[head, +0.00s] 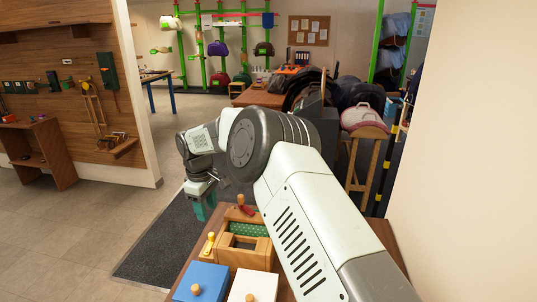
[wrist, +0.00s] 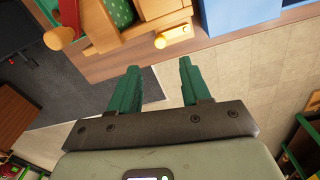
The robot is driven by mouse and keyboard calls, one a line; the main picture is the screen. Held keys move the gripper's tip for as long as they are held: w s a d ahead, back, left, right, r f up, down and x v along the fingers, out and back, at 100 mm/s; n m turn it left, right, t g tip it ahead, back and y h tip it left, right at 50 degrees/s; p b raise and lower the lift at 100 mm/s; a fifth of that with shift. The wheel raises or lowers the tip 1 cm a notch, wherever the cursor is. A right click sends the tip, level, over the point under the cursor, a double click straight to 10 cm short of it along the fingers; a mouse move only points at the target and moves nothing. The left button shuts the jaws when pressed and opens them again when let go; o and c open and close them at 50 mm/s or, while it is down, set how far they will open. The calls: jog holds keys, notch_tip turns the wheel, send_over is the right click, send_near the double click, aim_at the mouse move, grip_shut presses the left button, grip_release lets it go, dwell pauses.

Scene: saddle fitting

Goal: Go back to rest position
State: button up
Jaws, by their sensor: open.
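My gripper (wrist: 160,85) shows in the wrist view with its two green fingers spread apart and nothing between them. In the head view my gripper (head: 203,207) hangs at the end of my arm, left of the wooden box and beyond the table's left edge. The wooden box (head: 229,252) stands on the table with green patterned material inside, a red handle piece and a yellow peg. In the wrist view the box (wrist: 125,36) is at the top left, clear of my fingers. My arm hides part of the table.
On the table (head: 184,286) are a blue box (head: 201,280) and a white box (head: 252,286) with knobs. A dark mat (head: 150,254) covers the floor to the left. Behind my arm are a wooden stand (head: 362,160) with a pink-white saddle and green racks (head: 199,50). Floor at left is clear.

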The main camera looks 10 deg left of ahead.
jog(key=d+r+m+t, duration=0.1)
jog(key=d+r, duration=0.3)
jog(key=r, duration=0.3)
jog(key=d+r+m, duration=0.1)
jog(key=d+r, duration=0.4)
jog(key=r, duration=0.2)
jog(key=s+d+r+m+t, duration=0.2)
jog(key=s+d+r+m, duration=0.35)
jog(key=d+r, duration=0.7)
jog(key=s+d+r+m+t, duration=0.1)
jog(key=s+d+r+m, duration=0.3)
jog(key=s+d, duration=1)
jog(key=s+d+f+m, duration=0.1)
jog(key=s+d+m, duration=0.1)
jog(key=s, duration=0.4)
jog(key=s+d+f+m+t, duration=0.1)
jog(key=s+d+f+m, duration=0.1)
jog(key=s, duration=0.4)
jog(key=shift+f, duration=0.2)
jog(key=shift+d, duration=0.1)
